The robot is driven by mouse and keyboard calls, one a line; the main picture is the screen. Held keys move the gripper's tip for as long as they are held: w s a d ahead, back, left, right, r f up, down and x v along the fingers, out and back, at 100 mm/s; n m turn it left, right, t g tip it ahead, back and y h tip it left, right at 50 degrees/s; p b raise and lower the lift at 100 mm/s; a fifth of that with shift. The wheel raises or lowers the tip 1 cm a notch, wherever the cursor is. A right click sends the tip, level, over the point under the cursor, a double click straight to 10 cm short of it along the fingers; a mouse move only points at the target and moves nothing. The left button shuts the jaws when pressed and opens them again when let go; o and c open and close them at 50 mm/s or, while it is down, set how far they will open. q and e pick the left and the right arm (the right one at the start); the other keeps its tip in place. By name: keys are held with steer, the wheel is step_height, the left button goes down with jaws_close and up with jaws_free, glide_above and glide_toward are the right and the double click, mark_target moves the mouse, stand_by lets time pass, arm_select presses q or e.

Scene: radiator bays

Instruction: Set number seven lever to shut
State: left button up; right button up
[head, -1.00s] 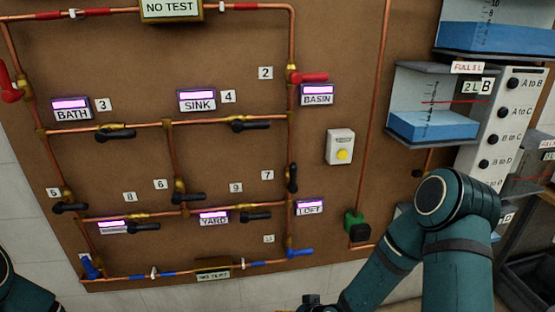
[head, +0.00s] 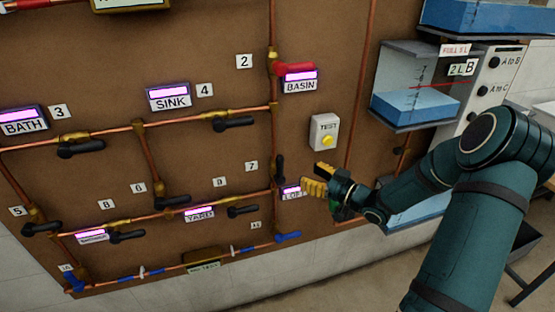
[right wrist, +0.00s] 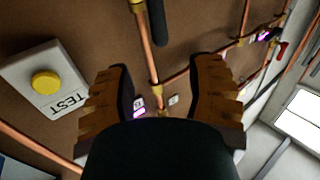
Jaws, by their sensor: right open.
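The number seven lever (head: 280,168) is black and stands upright in the head view, in line with the vertical copper pipe. Its label 7 (head: 252,167) is just to its left. My right gripper (head: 316,179) is open and empty, a short way right of the lever and apart from it. In the right wrist view its two fingers (right wrist: 160,88) are spread wide. A black lever (right wrist: 158,22) shows beyond them at the top, beside a copper pipe; its number cannot be read there. My left gripper is out of view.
The white TEST box (head: 324,132) with a yellow button is above my right gripper. The LOFT display (head: 291,193) sits just below lever seven, partly behind the fingers. The red lever (head: 294,69) is above and the blue lever (head: 287,238) below. Water tanks (head: 410,105) stand at the right.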

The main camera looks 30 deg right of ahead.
mark_target(280, 161)
steer(key=x, duration=1.1)
steer(key=shift+w, duration=0.1)
jaws_close()
